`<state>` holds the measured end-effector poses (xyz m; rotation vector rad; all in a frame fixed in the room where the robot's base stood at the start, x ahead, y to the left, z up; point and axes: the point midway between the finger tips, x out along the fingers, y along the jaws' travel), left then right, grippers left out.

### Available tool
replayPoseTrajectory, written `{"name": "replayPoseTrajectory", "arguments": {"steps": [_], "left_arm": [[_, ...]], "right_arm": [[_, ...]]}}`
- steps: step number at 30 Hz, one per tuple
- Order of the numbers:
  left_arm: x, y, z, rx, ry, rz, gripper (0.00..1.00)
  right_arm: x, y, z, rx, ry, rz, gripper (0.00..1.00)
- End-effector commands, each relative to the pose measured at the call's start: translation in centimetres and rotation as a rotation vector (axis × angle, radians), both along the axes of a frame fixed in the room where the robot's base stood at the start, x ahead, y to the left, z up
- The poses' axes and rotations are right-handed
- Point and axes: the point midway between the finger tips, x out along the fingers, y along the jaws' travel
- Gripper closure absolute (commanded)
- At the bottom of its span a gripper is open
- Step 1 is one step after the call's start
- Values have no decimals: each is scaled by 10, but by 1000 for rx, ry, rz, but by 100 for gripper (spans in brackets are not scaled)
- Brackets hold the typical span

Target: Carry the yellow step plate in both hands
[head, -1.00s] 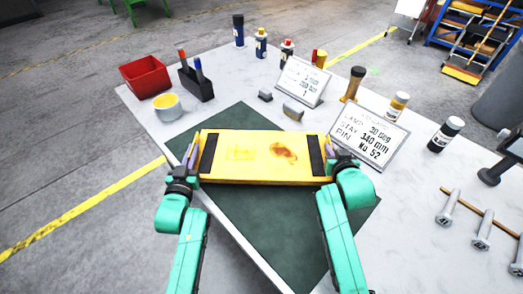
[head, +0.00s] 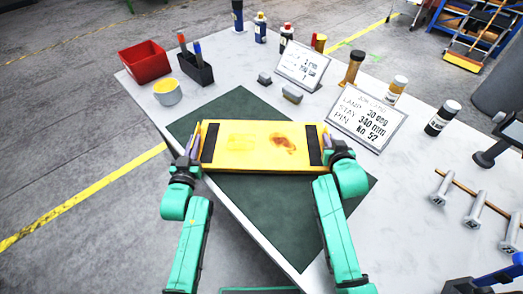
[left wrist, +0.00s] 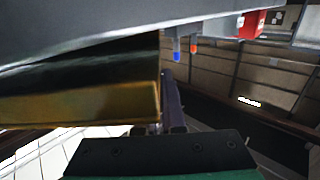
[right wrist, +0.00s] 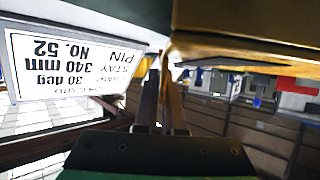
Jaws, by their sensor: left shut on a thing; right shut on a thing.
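The yellow step plate (head: 255,146) is a flat board with a dark strip near each end and a brown stain right of its middle. It lies level between my grippers over the dark green mat (head: 290,225). My left gripper (head: 197,143) is shut on its left end, and my right gripper (head: 328,146) is shut on its right end. The plate's edge also shows in the left wrist view (left wrist: 90,108) and in the right wrist view (right wrist: 245,50). Whether the plate touches the mat cannot be told.
A red bin (head: 146,62), a pen holder (head: 195,70) and a yellow-topped tub (head: 167,92) stand at the back left. Two sign cards, the nearer (head: 367,115) reading "No. 52", stand behind and right.

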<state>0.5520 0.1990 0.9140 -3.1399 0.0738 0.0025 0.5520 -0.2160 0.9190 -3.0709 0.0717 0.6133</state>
Motion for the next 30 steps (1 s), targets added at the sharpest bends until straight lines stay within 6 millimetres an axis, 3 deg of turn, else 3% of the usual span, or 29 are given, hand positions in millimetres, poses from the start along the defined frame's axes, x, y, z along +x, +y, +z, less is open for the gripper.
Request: {"name": "replayPoseTrajectory", "arguments": {"steps": [8,9,10,11,26,30], "left_arm": [[1,0,-11,-1,-6,0,100],[0,0,-13,-1,-1,0,79],[0,0,-13,-1,-1,0,67],[0,0,-13,-1,-1,0,64],[-1,0,-13,-1,0,0,64],[-19,1,-15,0,3,0,64]], "right_arm": [[1,0,-12,0,-5,0,100],[0,0,-13,0,-1,0,78],[0,0,-13,0,-1,0,67],[0,0,-13,0,-1,0,64],[0,0,-13,0,0,0,64],[0,0,-13,0,0,0,64]]}}
